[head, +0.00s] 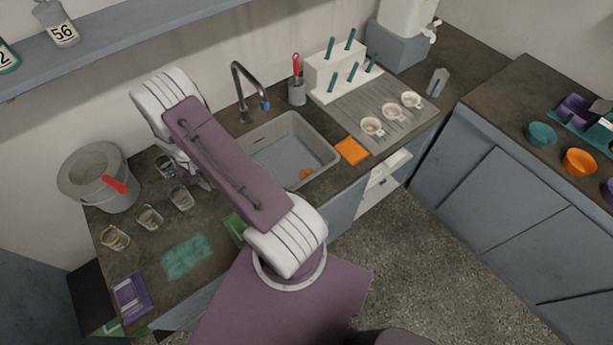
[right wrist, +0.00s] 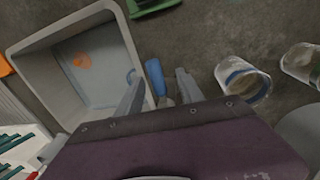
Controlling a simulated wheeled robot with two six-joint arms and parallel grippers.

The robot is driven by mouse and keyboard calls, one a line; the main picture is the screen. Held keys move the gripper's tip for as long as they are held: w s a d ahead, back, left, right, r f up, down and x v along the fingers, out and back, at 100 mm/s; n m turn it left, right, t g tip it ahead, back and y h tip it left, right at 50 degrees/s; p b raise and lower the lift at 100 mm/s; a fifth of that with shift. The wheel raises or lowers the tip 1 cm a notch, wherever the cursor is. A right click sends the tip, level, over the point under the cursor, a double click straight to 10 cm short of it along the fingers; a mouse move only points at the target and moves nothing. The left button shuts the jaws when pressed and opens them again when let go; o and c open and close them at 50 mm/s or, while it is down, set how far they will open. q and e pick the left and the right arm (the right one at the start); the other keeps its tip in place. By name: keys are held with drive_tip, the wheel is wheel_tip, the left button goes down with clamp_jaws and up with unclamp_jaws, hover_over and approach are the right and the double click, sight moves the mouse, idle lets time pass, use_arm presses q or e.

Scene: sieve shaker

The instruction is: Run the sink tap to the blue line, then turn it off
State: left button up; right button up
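The grey tap (head: 247,88) stands behind the sink (head: 323,145), its spout ending in a blue tip; I see no water stream. The sink (right wrist: 20,42) also shows in the right wrist view, with a round orange patch on its floor. My right gripper (right wrist: 158,80) is open beside the sink, its fingers apart on either side of a blue piece (right wrist: 154,72). I cannot tell whether they touch it or whether it belongs to the tap. A glass with a blue band (right wrist: 243,78) stands close by. In the head view my arm hides most of this gripper. My left gripper is out of view.
Several small glasses (head: 148,217) stand left of the sink, near a grey pot (head: 98,180) with a red handle. A green sponge-like item (head: 235,228) lies by the front edge. An orange cloth (head: 351,151) and a drying rack (head: 385,110) with cups are at right.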

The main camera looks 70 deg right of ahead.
wheel_tip(320, 180, up, 9)
drive_tip(key=a+b, duration=0.1)
drive_tip(key=shift+w, duration=0.4)
drive_tip(key=shift+a, duration=0.1)
idle(0.3)
